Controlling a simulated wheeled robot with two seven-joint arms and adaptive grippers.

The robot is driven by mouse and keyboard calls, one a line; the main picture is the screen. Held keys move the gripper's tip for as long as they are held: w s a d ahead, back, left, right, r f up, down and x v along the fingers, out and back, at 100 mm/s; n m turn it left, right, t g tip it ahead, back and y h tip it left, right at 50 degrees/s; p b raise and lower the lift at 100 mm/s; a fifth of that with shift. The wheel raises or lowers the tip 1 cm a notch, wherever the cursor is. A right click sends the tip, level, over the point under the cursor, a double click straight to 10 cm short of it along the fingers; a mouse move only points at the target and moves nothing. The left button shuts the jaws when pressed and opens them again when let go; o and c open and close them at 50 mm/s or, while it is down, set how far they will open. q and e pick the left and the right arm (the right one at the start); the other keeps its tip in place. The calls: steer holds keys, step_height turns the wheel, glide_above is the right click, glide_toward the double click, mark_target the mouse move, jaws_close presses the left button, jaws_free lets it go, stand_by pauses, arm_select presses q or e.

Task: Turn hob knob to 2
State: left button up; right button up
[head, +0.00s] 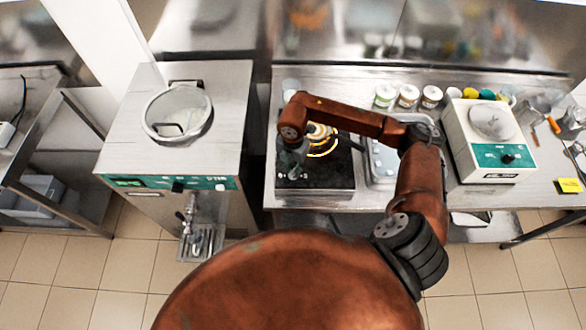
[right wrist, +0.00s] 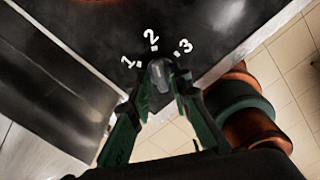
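The black hob (head: 335,178) sits on the steel counter, with a glowing orange-yellow ring (head: 322,150) partly behind my right arm. In the right wrist view the grey hob knob (right wrist: 160,74) is at the hob's front edge, with white marks 1, 2 and 3 around it; mark 2 (right wrist: 151,37) is above it. Which mark the knob points to is not clear. My right gripper (right wrist: 161,84) has its green fingers apart, one on each side of the knob; firm contact is not visible. It also shows in the head view (head: 292,168), pointing down at the hob's left front. My left gripper is not in view.
A white batch freezer (head: 490,140) with a green panel stands right on the counter. Several lidded jars (head: 408,95) stand behind my right arm, and a metal tray (head: 380,165) lies right of the hob. A larger freezer (head: 228,110) stands left across a gap.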

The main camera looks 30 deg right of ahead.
mark_target(293, 171)
steer(key=shift+o, duration=1)
step_height(293, 171, up, 12)
steer(key=shift+f, duration=0.1)
